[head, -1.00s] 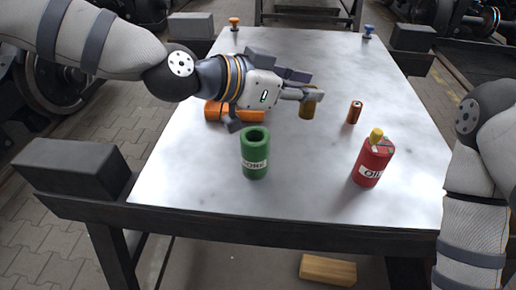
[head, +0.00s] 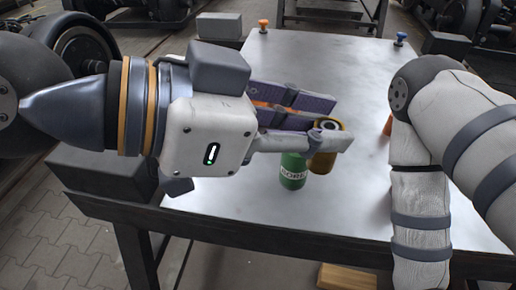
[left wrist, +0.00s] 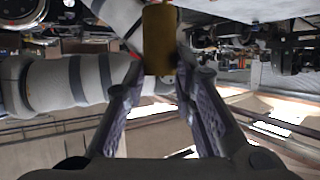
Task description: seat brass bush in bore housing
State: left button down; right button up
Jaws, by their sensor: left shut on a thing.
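The brass bush (head: 323,161), a golden hollow cylinder, is gripped between the fingers of my left gripper (head: 328,122) in the head view. It also shows at the fingertips in the left wrist view (left wrist: 159,40). My left gripper is shut on it. The green bore housing (head: 292,172), labelled BORE, stands upright on the table; its top is hidden behind the gripper fingers. The bush appears at the right of the housing and overlaps it in the picture; I cannot tell the gap in depth. My right gripper is out of view.
The pale table top (head: 350,75) has an orange knob (head: 263,25) and a blue knob (head: 400,39) at its far corners. A copper-coloured piece (head: 388,125) is partly hidden by my right arm. A wooden block (head: 346,276) lies below the front edge.

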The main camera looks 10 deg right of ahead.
pick_arm(q)
jog(key=w+f+b, duration=0.1)
jog(key=w+f, duration=0.2)
jog(key=w, duration=0.1)
jog(key=w+d+f+b, duration=0.1)
jog(key=w+f, duration=0.2)
jog(key=w, duration=0.1)
jog(key=w+f, duration=0.3)
jog(key=w, duration=0.1)
jog(key=shift+w+d+f+b, duration=0.25)
jog(key=shift+w+d+b, duration=0.1)
jog(key=shift+b, duration=0.05)
jog(key=f, duration=0.3)
jog(key=shift+w+f, duration=0.3)
jog(key=shift+w, duration=0.05)
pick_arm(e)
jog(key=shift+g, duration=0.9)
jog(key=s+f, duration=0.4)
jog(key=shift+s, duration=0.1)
pick_arm(q)
jog(key=shift+f, duration=0.2)
jog(key=c, duration=1.3)
grip_release()
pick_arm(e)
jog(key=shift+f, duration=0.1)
